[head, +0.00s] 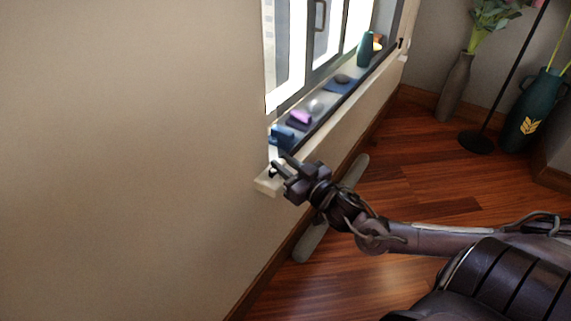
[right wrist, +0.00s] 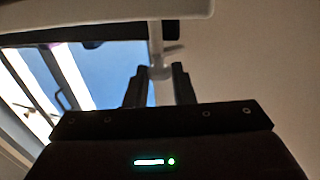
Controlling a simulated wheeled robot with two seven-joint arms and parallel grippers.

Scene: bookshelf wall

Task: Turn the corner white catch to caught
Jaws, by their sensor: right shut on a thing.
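The white catch (right wrist: 158,66) shows in the right wrist view as a small pale piece hanging below a long white bar, with a short grey arm sticking out to the right. My right gripper (right wrist: 159,84) is shut on it, one dark finger on each side. In the head view my right gripper (head: 282,167) is at the near corner of the window sill, and its fingers hide most of the catch. I cannot tell whether the catch is caught. My left gripper is not in view.
On the sill (head: 345,112) stand a blue object (head: 282,134), a purple object (head: 300,117), a dark stone-like object (head: 342,79) and a teal vase (head: 365,50). A grey vase (head: 455,88), a teal vase (head: 533,115) and a lamp base (head: 476,142) stand on the wooden floor.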

